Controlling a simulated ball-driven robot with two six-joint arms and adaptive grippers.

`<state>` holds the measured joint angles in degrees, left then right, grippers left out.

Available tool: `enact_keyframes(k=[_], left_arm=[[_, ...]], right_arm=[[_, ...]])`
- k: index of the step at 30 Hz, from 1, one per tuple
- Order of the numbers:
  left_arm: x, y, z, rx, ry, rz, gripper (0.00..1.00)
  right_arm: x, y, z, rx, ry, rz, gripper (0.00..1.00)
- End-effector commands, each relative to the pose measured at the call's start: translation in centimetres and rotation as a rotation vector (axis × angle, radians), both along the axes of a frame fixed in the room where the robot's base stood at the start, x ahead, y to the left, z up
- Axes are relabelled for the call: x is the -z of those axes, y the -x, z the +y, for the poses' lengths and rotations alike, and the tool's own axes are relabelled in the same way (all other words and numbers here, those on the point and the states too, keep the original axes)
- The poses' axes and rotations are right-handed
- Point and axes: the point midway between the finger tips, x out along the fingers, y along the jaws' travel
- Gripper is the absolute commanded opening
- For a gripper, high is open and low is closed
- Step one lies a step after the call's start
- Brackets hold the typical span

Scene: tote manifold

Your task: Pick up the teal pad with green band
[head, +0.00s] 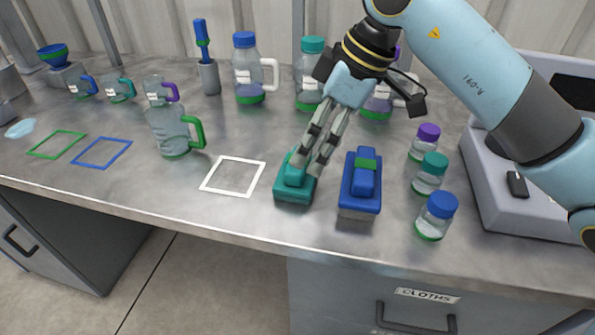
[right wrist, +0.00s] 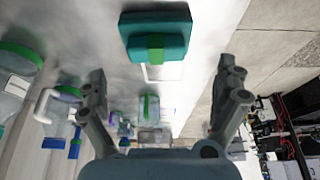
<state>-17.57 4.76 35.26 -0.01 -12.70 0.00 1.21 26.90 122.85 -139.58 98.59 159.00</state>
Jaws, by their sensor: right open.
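The teal pad (head: 294,191) lies on the grey bench near its front edge, right of the white outlined square. My right gripper (head: 309,162) is right above it, and its fingers hide part of the pad's top. In the right wrist view the teal pad (right wrist: 150,22) is at the top centre, with its green band (right wrist: 156,48) facing the gripper. My right gripper (right wrist: 161,70) is open there, its fingers spread wide on either side below the pad, with nothing between them. Whether a finger touches the pad I cannot tell. My left gripper is not in view.
A blue pad (head: 361,190) with a green band lies close to the right of the teal one. Small capped jars (head: 435,215) stand further right. A white outlined square (head: 233,176) is bare to the left, and a green-handled jug (head: 172,132) stands beyond it.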

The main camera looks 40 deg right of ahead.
Motion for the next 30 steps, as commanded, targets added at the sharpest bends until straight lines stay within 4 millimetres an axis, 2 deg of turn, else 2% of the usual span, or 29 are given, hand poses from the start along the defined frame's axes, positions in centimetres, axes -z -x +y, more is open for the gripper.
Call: enact_keyframes(k=[5, 13, 22, 30], left_arm=[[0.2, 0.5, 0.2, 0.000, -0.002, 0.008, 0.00], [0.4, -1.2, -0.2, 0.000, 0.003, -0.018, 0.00], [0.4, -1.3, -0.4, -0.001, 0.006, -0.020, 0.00], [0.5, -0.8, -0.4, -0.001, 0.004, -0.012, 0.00]], right_arm=[[1.4, -0.5, 0.4, 0.000, -0.002, 0.001, 1.00], [4.9, -2.1, 1.4, 0.000, -0.002, 0.001, 1.00], [5.4, -2.3, 1.5, -0.002, 0.001, 0.000, 1.00], [5.4, -2.3, 1.5, -0.002, 0.001, 0.000, 0.66]])
